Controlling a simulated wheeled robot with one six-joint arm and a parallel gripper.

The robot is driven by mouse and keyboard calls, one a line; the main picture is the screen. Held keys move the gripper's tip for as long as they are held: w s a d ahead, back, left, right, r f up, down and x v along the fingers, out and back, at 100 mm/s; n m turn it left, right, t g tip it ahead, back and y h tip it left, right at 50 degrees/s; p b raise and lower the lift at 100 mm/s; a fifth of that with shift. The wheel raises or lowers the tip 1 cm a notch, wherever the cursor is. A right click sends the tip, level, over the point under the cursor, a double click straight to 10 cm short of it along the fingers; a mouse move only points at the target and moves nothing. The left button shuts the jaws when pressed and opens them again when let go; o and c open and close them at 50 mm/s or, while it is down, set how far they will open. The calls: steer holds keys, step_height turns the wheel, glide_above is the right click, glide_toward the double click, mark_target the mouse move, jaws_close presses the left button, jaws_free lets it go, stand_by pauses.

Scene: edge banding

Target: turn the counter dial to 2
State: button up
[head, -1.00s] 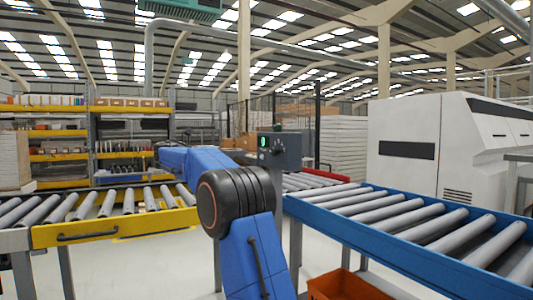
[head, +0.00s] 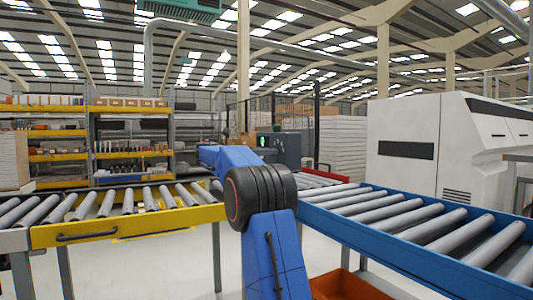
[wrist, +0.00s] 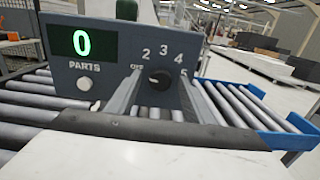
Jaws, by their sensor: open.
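The counter box (wrist: 110,72) fills the upper part of the wrist view. Its green display (wrist: 81,42) reads 0, with a white button (wrist: 84,84) under the word PARTS. The dark dial (wrist: 159,79) sits to the right, with numbers 2, 3, 4 and 5 around it and a partly covered label at its left. My gripper (wrist: 164,88) is open, with one finger on each side of the dial in the picture. I cannot tell whether the fingers touch it or where its pointer is. The box also shows in the head view (head: 281,148), partly behind my arm.
A yellow-sided roller conveyor (head: 128,222) lies at the left and a blue-sided one (head: 400,237) at the right. An orange bin (head: 345,285) stands below the blue one. A large white machine (head: 420,140) stands behind at the right.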

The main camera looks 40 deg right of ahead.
steer(key=shift+d, duration=0.15)
steer(key=c, duration=1)
steer(key=shift+m, duration=0.3)
steer(key=shift+s+m, duration=0.15)
steer(key=shift+m, duration=3.55)
steer(key=o, duration=1)
